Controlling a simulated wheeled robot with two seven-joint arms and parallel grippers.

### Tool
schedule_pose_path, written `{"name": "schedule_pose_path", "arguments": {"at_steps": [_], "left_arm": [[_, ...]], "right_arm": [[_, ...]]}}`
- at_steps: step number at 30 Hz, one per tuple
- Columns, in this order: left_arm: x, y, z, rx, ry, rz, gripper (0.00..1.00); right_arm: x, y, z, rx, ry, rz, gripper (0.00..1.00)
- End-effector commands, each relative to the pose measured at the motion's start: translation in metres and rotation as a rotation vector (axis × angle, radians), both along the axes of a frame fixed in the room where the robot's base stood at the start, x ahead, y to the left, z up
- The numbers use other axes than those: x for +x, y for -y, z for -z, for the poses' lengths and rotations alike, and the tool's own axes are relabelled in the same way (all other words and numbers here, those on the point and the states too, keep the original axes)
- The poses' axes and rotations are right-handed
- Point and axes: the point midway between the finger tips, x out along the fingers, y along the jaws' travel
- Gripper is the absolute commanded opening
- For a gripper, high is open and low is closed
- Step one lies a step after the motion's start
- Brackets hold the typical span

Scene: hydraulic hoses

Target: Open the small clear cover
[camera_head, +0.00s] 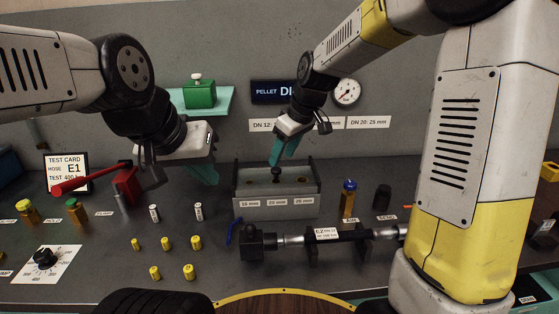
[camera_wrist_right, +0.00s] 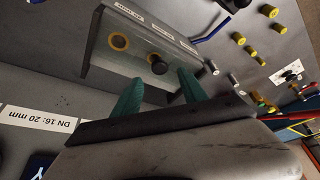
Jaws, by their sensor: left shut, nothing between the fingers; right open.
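A grey box (camera_head: 277,209) labelled with several mm sizes stands at the back middle of the bench. A small clear cover appears to lie over its top, with a black knob (camera_head: 276,173). In the right wrist view the knob (camera_wrist_right: 157,63) shows on the pale clear cover (camera_wrist_right: 112,62), with round rings visible beneath. My right gripper (camera_head: 281,157) is open, its teal fingers pointing down just above the knob. In the right wrist view its fingertips (camera_wrist_right: 157,88) sit either side of the knob's line, apart from it. My left gripper (camera_head: 208,176) is shut and empty, left of the box.
A hose assembly (camera_head: 326,236) lies on supports in front of the box. Several yellow fittings (camera_head: 167,243) stand front left. A red-handled lever (camera_head: 95,179) is under my left arm. A blue-capped bottle (camera_head: 349,196) stands right of the box. A green block (camera_head: 199,94) sits on a shelf behind.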

Motion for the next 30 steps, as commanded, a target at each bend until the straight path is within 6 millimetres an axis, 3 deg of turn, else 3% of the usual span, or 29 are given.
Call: {"name": "schedule_pose_path", "arguments": {"at_steps": [3,9,20,27,30], "left_arm": [[0.0,0.0,0.0,0.0,0.0,0.0,0.0],[0.0,0.0,0.0,0.0,0.0,0.0,0.0],[0.0,0.0,0.0,0.0,0.0,0.0,0.0],[0.0,0.0,0.0,0.0,0.0,0.0,0.0],[0.0,0.0,0.0,0.0,0.0,0.0,0.0]], "right_arm": [[0.004,-0.006,0.021,-0.001,-0.005,0.0,0.5],[0.01,-0.013,0.042,0.0,-0.002,0.001,0.5],[0.012,-0.015,0.047,0.0,-0.001,0.002,0.5],[0.012,-0.015,0.047,0.0,-0.001,0.002,0.03],[0.012,-0.014,0.047,0.0,-0.001,0.002,0.0]]}}
